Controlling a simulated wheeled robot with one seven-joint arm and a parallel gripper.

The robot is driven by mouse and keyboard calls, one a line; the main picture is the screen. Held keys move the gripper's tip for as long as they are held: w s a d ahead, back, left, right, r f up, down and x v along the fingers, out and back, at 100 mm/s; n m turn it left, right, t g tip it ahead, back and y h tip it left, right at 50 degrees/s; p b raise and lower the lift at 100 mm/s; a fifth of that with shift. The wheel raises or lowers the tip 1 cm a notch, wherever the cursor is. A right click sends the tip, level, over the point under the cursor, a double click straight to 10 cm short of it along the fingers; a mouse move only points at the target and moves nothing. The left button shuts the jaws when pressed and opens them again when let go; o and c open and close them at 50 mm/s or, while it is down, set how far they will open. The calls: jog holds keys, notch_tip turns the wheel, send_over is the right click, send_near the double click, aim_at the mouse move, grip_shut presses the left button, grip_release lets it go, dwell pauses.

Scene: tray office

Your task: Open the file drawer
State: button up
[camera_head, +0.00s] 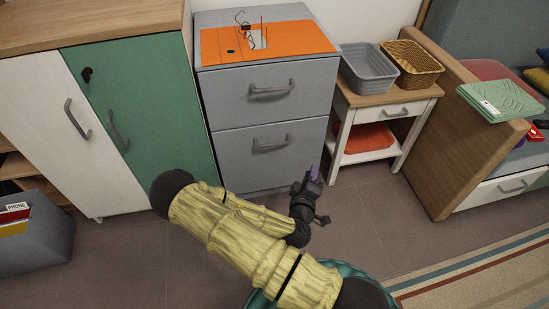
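A grey two-drawer file cabinet (206,100) stands against the wall in the middle of the head view. Its upper drawer (230,98) and lower drawer (235,165) look shut, each with a grey bar handle: the upper handle (271,90) and the lower handle (272,144). My gripper (312,175) is in front of the cabinet's lower right corner, below and to the right of the lower handle, and appears apart from it. Its fingers are small and seen partly edge-on, so I cannot tell whether they are open.
An orange folder (290,38) with glasses lies on the cabinet top. A green-and-white cupboard (140,90) stands left. A side table (395,97) with a grey basket (368,68) and a wicker basket (412,62) stands right. Open floor (375,220) lies in front.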

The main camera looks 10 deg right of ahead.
aim_at(275, 144)
jog(key=a+f+n+t+y+b, duration=0.5)
jog(key=a+f+n+y+b, duration=0.1)
jog(key=n, duration=0.4)
jog(key=shift+w+a+f+y+b, duration=0.25)
jog(key=shift+a+y+b, duration=0.45)
jog(key=shift+y+b, duration=0.35)
jog(key=shift+w, duration=0.15)
jog(key=w+r, duration=0.1)
jog(key=w, duration=0.4)
jog(key=w+r, duration=0.1)
jog(key=w, duration=0.5)
jog(key=w+r, duration=0.1)
jog(key=w, duration=0.5)
jog(key=shift+r+b, duration=0.1)
jog(key=shift+b, duration=0.2)
grip_shut()
